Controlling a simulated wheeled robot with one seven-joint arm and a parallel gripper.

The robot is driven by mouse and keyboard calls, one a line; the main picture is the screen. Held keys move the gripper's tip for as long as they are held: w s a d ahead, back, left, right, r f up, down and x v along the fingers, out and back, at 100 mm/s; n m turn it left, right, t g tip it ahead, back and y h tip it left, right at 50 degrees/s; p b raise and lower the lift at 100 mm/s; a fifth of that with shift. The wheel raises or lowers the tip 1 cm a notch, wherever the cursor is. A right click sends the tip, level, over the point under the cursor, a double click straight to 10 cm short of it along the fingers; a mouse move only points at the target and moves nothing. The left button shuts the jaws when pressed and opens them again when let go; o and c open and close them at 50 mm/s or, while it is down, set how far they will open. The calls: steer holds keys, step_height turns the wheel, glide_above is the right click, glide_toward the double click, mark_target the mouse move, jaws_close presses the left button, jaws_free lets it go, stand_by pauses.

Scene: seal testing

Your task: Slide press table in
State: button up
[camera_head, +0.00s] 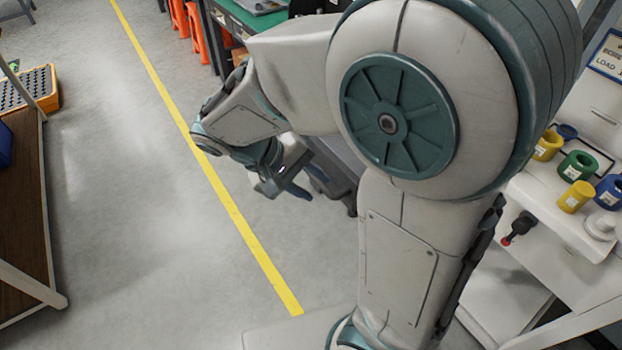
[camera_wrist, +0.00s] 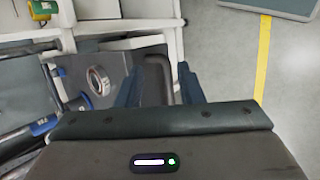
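In the wrist view, a grey plate with a metal ring (camera_wrist: 97,80) lies left of my gripper; it looks like the press table. A dark handle (camera_wrist: 156,66) stands at the plate's right end. My gripper (camera_wrist: 158,82) has its two blue fingers apart, one on each side of the handle; I cannot tell whether either touches it. In the head view, my gripper (camera_head: 313,187) points downward beyond my arm, with a gap between the fingers. My arm hides the press table in that view.
A white bench (camera_head: 560,215) at the right holds yellow, green and blue cups. A red-knobbed lever (camera_head: 507,240) sticks out from it. A brown-topped table (camera_head: 25,210) stands at the left. Open grey floor with a yellow line (camera_head: 235,215) lies between.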

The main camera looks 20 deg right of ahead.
steer(key=w+a+f+t+h+b, duration=0.2)
steer(key=w+a+f+h+b, duration=0.1)
steer(key=a+f+h+b, duration=0.15)
steer(key=n+t+h+b, duration=0.1)
steer(key=t+h+b, duration=0.1)
steer(key=t, duration=0.2)
glide_toward(309, 174)
steer(key=x, duration=1.1)
steer(key=shift+f, duration=0.1)
jaws_close()
